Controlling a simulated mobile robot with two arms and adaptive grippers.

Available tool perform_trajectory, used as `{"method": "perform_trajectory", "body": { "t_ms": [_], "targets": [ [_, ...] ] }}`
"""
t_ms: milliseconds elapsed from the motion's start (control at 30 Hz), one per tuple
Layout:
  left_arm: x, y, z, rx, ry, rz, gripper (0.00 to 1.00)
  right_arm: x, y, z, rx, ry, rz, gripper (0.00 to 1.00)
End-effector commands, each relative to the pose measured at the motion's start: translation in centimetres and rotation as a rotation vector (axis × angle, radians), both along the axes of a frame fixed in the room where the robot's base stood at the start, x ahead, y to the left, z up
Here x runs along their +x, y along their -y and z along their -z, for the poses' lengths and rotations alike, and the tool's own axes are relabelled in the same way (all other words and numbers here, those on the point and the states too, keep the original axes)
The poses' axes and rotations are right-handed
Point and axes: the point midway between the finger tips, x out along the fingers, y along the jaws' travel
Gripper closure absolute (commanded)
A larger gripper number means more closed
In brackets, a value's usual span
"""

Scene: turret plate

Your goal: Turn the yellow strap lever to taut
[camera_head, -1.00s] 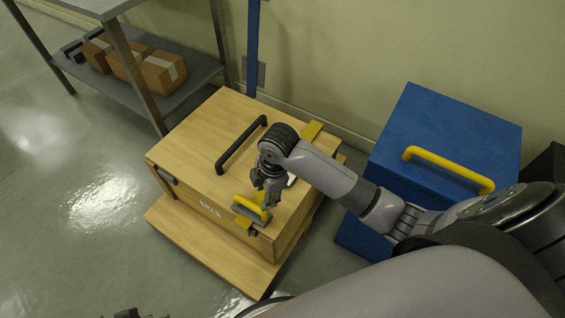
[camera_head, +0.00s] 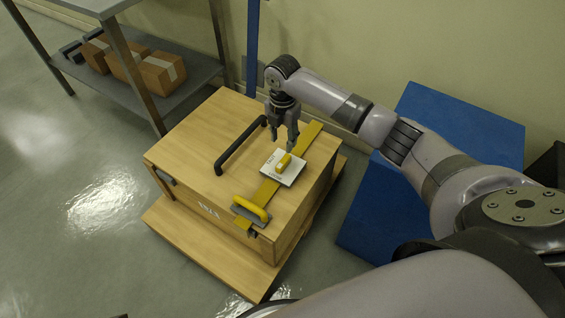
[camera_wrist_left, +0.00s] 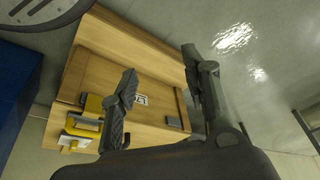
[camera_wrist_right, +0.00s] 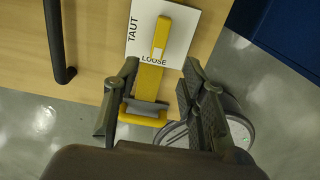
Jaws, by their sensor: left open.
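The yellow strap lever (camera_head: 284,162) sits on a white plate (camera_head: 291,177) on top of the wooden crate. In the right wrist view the lever (camera_wrist_right: 160,38) lies with one end by the word LOOSE; TAUT is printed along the plate's left side. My right gripper (camera_head: 283,143) is open and empty, just above and beyond the lever; its fingers (camera_wrist_right: 160,72) are apart in the right wrist view. A yellow-handled buckle (camera_head: 252,209) sits on the strap at the crate's near edge. My left gripper (camera_wrist_left: 160,65) is open and empty, away from the crate.
A black handle (camera_head: 240,146) stands on the crate top, left of the plate. A blue box (camera_head: 460,120) is on the right, partly behind my right arm. A shelf with cardboard boxes (camera_head: 163,72) is at the back left. The floor at left is clear.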

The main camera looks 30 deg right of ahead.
Motion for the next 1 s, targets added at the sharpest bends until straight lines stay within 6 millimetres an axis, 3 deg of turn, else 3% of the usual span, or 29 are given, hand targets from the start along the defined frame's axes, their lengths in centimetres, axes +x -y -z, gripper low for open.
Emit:
{"method": "perform_trajectory", "body": {
  "t_ms": [33, 267, 400, 700, 1000],
  "targets": [
    [-0.1, 0.0, 0.5, 0.000, 0.000, 0.000, 0.57, -0.1, -0.1, 1.6, 0.000, -0.004, 0.000, 0.62],
    [0.0, 0.0, 1.6, -0.001, 0.009, 0.000, 0.57, -0.1, 0.0, 6.7, 0.000, -0.002, 0.001, 0.62],
    [2.6, 0.8, 1.4, -0.025, 0.126, 0.010, 0.57, 0.0, -0.1, 9.3, 0.001, -0.001, 0.001, 0.62],
    [6.3, 2.0, -0.2, -0.063, 0.306, 0.025, 0.57, 0.0, -0.1, 11.2, 0.001, 0.000, 0.000, 0.62],
    [6.9, 2.1, -0.5, -0.068, 0.334, 0.027, 0.57, 0.0, -0.1, 11.4, 0.001, 0.001, 0.000, 0.62]
  ]
}}
